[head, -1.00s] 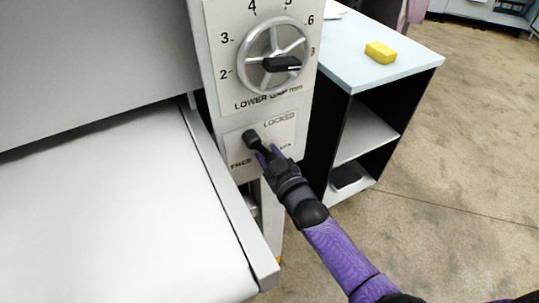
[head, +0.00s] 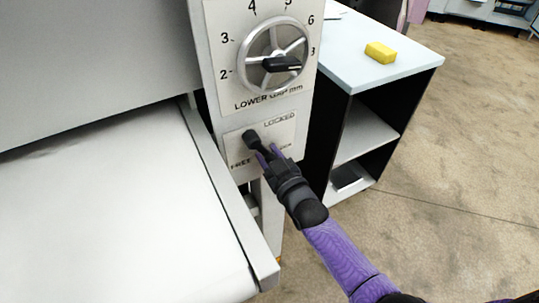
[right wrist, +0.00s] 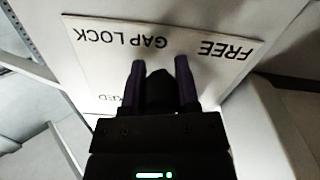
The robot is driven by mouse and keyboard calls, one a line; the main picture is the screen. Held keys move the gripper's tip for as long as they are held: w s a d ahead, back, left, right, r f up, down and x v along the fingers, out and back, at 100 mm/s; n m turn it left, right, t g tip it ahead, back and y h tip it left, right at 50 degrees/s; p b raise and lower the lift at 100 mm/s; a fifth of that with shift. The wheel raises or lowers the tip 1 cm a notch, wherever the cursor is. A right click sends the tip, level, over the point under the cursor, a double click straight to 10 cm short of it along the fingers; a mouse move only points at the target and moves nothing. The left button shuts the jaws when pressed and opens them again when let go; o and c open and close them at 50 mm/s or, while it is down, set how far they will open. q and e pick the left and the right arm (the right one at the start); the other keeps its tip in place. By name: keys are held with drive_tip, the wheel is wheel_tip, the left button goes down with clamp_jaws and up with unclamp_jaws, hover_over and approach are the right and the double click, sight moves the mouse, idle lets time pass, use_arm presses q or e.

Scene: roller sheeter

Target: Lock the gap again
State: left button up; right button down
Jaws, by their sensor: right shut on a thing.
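The gap lock plate (head: 232,146) is a pale label panel on the machine's front post, below the dial. It reads FREE at lower left and LOCKED at upper right. A black lever (head: 250,136) on it has its knob end toward the upper left in the head view. My right gripper (head: 266,152) is shut on the lever. In the right wrist view the black lever (right wrist: 160,88) is between the two purple fingers (right wrist: 161,78), and the plate (right wrist: 84,50) appears upside down with LOCKED partly hidden. My left gripper is not in view.
The lower gap dial (head: 243,72) has a metal handwheel and black handle just above. The white sheeter bed (head: 110,220) with its raised edge is at left. A side cabinet (head: 400,75) stands at right, with a yellow block (head: 380,52) on top. Open floor lies beyond.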

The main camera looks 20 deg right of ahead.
sight(278, 124)
drive_tip(key=n, duration=0.1)
drive_tip(key=d+r+n+p, duration=0.1)
drive_tip(key=n+p, duration=0.1)
drive_tip(key=shift+w+d+r+n, duration=0.15)
drive_tip(key=shift+d+r+n, duration=0.15)
drive_tip(key=n, duration=0.1)
drive_tip(key=d+r+n+p, duration=0.1)
drive_tip(key=shift+w+r+n, duration=0.1)
drive_tip(key=shift+r+n, duration=0.05)
drive_tip(key=shift+n, duration=0.15)
drive_tip(key=r+n, duration=0.1)
drive_tip(key=n+p, duration=0.1)
drive_tip(key=n, duration=0.1)
drive_tip(key=shift+d+r+p, duration=0.3)
drive_tip(key=shift+r, duration=0.1)
drive_tip(key=shift+w+d+r+n+p, duration=0.1)
drive_tip(key=shift+r+n+p, duration=0.45)
drive_tip(key=shift+n, duration=0.85)
drive_tip(key=shift+r, duration=0.15)
drive_tip(key=shift+c, duration=1.7)
unclamp_jaws()
